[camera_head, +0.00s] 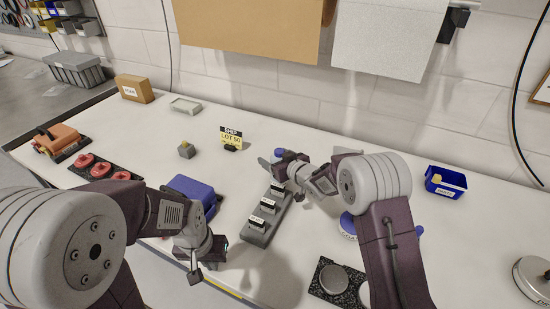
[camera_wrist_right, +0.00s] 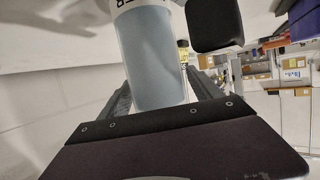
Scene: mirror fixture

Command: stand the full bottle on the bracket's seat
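In the right wrist view, a bottle with a blue-grey body (camera_wrist_right: 155,60) and a white label band stands between the two dark fingers of my right gripper (camera_wrist_right: 160,95), which press close at both its sides. In the head view my right gripper (camera_head: 270,166) is near the middle of the table, with a blue cap (camera_head: 280,152) just beyond it; the bottle's body is mostly hidden there. My left gripper (camera_head: 205,266) hangs low near the table's front edge, and its fingers are unclear. I cannot make out the bracket or its seat with certainty.
A grey rack (camera_head: 258,238) with several labelled cards lies below the right gripper. A blue box (camera_head: 192,190) is left of it. A yellow-and-black sign (camera_head: 231,137), blue bin (camera_head: 446,182), red discs (camera_head: 101,170) and dark speckled pad (camera_head: 328,286) stand around.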

